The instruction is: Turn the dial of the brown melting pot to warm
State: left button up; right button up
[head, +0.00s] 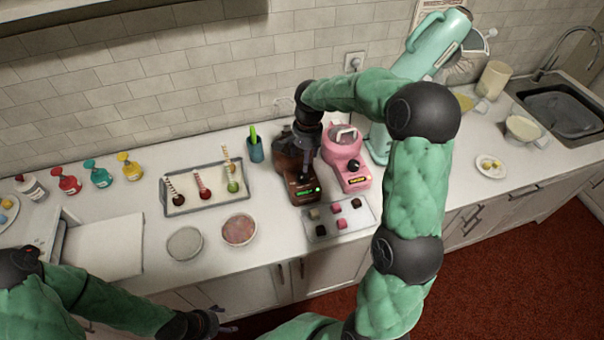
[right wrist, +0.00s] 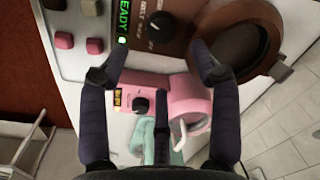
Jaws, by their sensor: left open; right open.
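The brown melting pot (head: 300,185) stands on the counter, with a lit green display on its front. In the right wrist view its dark dial (right wrist: 160,27) sits between the green display and the round brown bowl. The dial carries a light pointer mark; its exact setting is too small to tell. My right gripper (right wrist: 160,52) is open and empty, pointing down over the brown pot, its fingers spread below the dial in that view. In the head view the right gripper (head: 307,160) hides part of the pot. My left gripper (head: 212,322) is open and empty at the counter's front edge.
A pink melting pot (head: 345,160) with its own dial (right wrist: 142,105) stands close to the brown pot's right. A tray (head: 320,236) with small blocks lies in front.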

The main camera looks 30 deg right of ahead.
aim_at(302, 175)
jog(key=f, duration=0.9)
jog(key=shift+w+a+b, duration=0.15)
jog(key=shift+w+b, duration=0.2)
jog(key=shift+b, duration=0.05)
jog(key=c, duration=1.1)
